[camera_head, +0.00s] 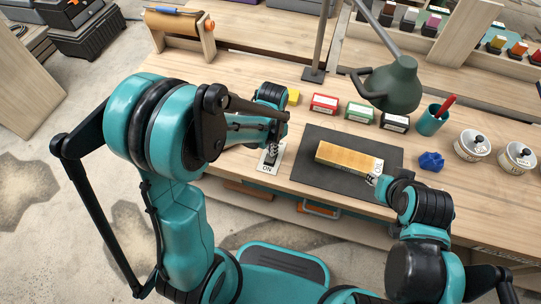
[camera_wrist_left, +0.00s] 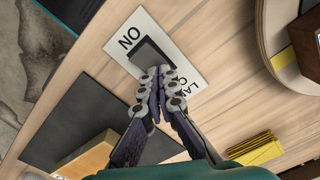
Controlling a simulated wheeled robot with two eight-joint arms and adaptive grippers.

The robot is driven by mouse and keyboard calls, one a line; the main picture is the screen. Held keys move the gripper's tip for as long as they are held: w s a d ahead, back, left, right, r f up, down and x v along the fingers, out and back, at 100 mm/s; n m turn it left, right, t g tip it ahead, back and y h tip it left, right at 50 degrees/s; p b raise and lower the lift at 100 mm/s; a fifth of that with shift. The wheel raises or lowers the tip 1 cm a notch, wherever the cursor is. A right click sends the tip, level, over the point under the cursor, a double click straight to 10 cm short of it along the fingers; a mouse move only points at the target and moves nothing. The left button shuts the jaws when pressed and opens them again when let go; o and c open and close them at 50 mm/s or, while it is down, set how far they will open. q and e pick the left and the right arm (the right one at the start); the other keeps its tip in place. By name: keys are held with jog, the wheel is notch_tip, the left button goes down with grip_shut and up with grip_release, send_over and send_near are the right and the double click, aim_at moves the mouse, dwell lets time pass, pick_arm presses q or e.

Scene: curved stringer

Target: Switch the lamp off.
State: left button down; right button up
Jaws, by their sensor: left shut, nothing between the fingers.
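The lamp (camera_head: 396,88) is a dark green desk lamp with its shade over the back of the bench. Its switch is a white plate (camera_head: 265,168) with a dark rocker, lying on the bench left of the dark mat. In the left wrist view the rocker (camera_wrist_left: 150,52) sits between the word ON and a partly hidden word LAMP. My left gripper (camera_wrist_left: 158,82) is shut and empty, its fingertips over the LAMP end of the rocker; I cannot tell whether they touch. My right gripper (camera_head: 374,180) is by the right end of the yellow block; its opening is unclear.
The yellow block (camera_head: 345,157) lies on the dark mat (camera_head: 305,165). Small boxes, red (camera_head: 324,103), green (camera_head: 360,112) and black (camera_head: 395,122), stand behind it. A teal cup (camera_head: 430,122), a blue lump (camera_head: 431,161) and white pots (camera_head: 473,145) are at the right.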

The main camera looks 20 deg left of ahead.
pick_arm(q)
jog(key=shift+r+p, duration=2.45)
jog(key=shift+r, duration=0.95)
jog(key=s+a+r+n+t, duration=0.2)
jog(key=s+r+n+t, duration=0.1)
jog(key=s+r, duration=0.2)
jog(key=s+a+r+n+t, duration=0.2)
jog(key=s+r+n+t, duration=0.1)
jog(key=r, duration=0.5)
jog(key=shift+s+a+t, duration=0.35)
jog(key=shift+s+t, duration=0.25)
jog(key=shift+s, duration=0.55)
